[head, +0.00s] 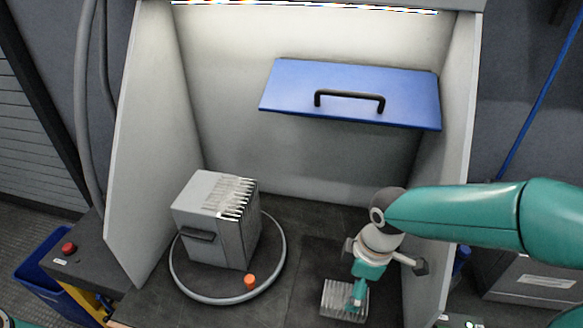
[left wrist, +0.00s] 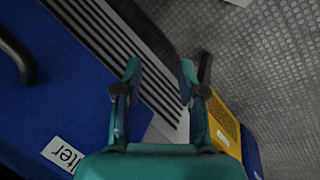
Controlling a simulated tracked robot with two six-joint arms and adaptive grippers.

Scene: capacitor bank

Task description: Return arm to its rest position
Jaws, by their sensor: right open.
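My right arm (head: 460,215) comes in from the right and reaches down inside the booth. My right gripper (head: 357,296) is open and points down at a small silver finned block (head: 333,299) on the dark floor of the booth. It overlaps the block's right part in the head view; I cannot tell whether they touch. My left gripper (left wrist: 160,68) shows in the left wrist view with its two fingers apart and nothing between them. In the head view, only a teal bit at the lower left corner may be my left arm.
A grey finned box (head: 222,220) stands on a round turntable (head: 178,279) with an orange knob (head: 250,282). A blue panel (head: 290,85) with a black handle hangs above. Booth walls (head: 155,140) flank the space. The left wrist view shows a blue labelled surface (left wrist: 60,105) and a yellow part (left wrist: 222,122).

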